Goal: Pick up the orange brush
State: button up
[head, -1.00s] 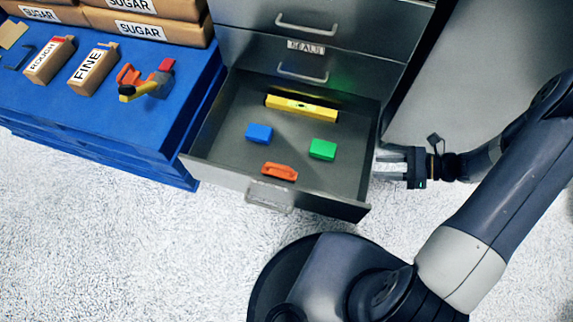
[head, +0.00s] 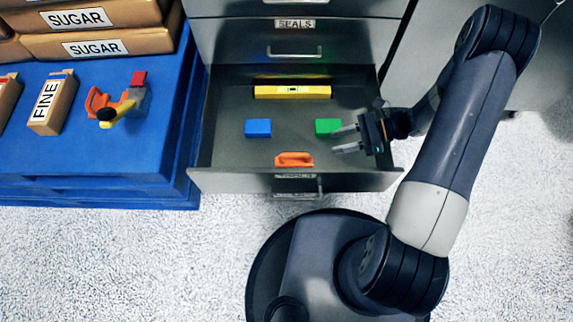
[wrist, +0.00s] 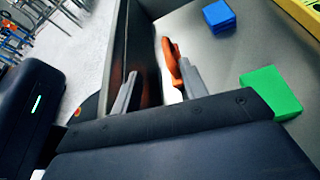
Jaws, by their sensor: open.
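The drawer (head: 225,180) also holds a blue block (head: 258,127), a green block (head: 327,126) close to my gripper, and a yellow level (head: 292,91) at the back. A blue pallet (head: 130,165) with boxes and SUGAR bags stands left. Cabinet drawers rise behind.

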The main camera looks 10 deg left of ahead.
jog(key=b, duration=0.4)
send_near(301, 154)
jog(key=a+f, duration=0.1)
jog(key=s+a+f, duration=0.1)
jog(key=a+f, duration=0.1)
jog(key=shift+s+a+b, duration=0.2)
jog(key=shift+b, duration=0.15)
jog(key=x, duration=0.2)
jog(key=b+x, duration=0.1)
jog(key=x, duration=0.1)
jog(key=b+x, duration=0.1)
jog(key=shift+a+r, duration=0.15)
jog(key=shift+a, duration=0.35)
jog(key=shift+c, duration=0.3)
grip_shut()
